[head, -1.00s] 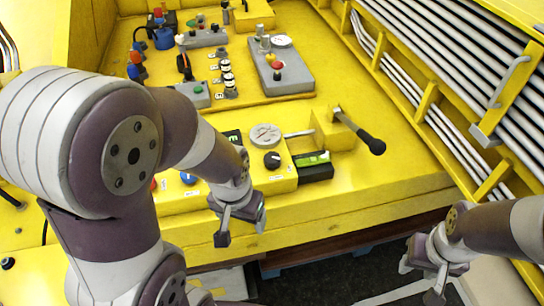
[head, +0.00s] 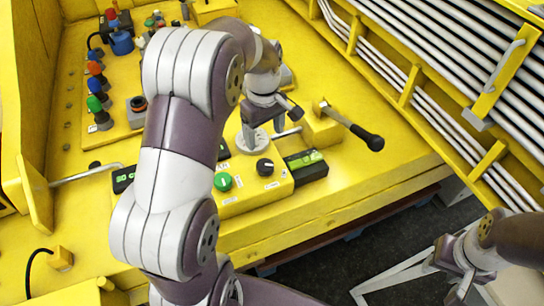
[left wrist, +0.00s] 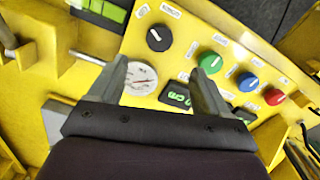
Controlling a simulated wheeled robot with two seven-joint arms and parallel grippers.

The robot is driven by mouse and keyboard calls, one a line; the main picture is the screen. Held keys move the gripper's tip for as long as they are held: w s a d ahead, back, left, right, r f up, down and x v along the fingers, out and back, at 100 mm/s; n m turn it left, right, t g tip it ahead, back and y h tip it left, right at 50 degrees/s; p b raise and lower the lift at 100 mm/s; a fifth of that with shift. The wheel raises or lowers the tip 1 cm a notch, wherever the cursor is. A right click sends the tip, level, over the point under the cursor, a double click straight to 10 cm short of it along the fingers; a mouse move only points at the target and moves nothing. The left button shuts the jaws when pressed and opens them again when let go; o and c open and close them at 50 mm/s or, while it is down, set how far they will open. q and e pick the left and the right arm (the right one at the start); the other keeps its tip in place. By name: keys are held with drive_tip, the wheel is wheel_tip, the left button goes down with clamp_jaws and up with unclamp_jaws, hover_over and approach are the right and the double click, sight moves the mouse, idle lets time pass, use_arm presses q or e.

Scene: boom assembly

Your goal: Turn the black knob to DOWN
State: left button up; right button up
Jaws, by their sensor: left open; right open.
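The black knob (head: 265,166) sits on the yellow control box, right of the green knob (head: 223,181). It also shows in the left wrist view (left wrist: 158,38) with a pale pointer mark; its labels are too small to read. My left gripper (head: 270,128) is open and empty above the panel, beyond the black knob, near the gauge. In the left wrist view its fingers (left wrist: 160,66) are spread over the gauge (left wrist: 140,79), with the black knob just ahead of the gap. My right gripper (head: 458,278) is open and empty at the lower right, off the panel.
A lever with a black handle (head: 365,138) juts out right of the knob. A black box with a green display (head: 306,165) adjoins it. In the left wrist view, blue (left wrist: 247,81) and red (left wrist: 273,96) knobs line up past the green one. Grey pipes run at right.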

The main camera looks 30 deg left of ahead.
sight(265, 164)
use_arm(q)
drive_tip(key=f+p, duration=0.1)
drive_tip(key=f, duration=0.4)
drive_tip(key=f+p, duration=0.1)
drive_tip(key=f, duration=0.5)
drive_tip(key=shift+w+a+f, duration=0.1)
drive_tip(key=shift+a, duration=0.1)
drive_tip(key=shift+d+f, duration=0.2)
drive_tip(key=shift+f, duration=0.3)
drive_tip(key=shift+a, duration=0.15)
drive_tip(key=shift+c, duration=0.9)
drive_tip(key=c, duration=0.9)
